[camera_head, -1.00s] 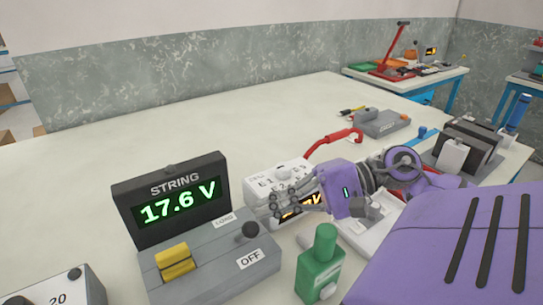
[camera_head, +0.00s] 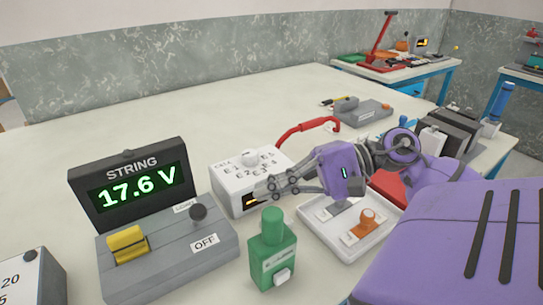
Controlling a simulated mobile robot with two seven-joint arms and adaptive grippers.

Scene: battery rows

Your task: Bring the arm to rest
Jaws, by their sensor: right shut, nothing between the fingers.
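My right gripper (camera_head: 272,189) is shut and empty. It hovers in front of the white cell selector box (camera_head: 226,180) and covers part of its small display. My purple right arm (camera_head: 345,172) comes in from the right, above a white tray (camera_head: 395,240). My left gripper is not in view. The string meter (camera_head: 128,185) reads 17.6 V in green. Below it is a grey switch box (camera_head: 190,255) with a yellow lever (camera_head: 128,245), a dark knob (camera_head: 198,212) and LOAD and OFF labels.
A green bottle (camera_head: 272,255) stands close in front of my right gripper. The tray holds an orange-knobbed part (camera_head: 369,220). A red cable (camera_head: 305,126) curves behind the selector box. A grey device (camera_head: 362,113) lies farther back. The table's far left is clear.

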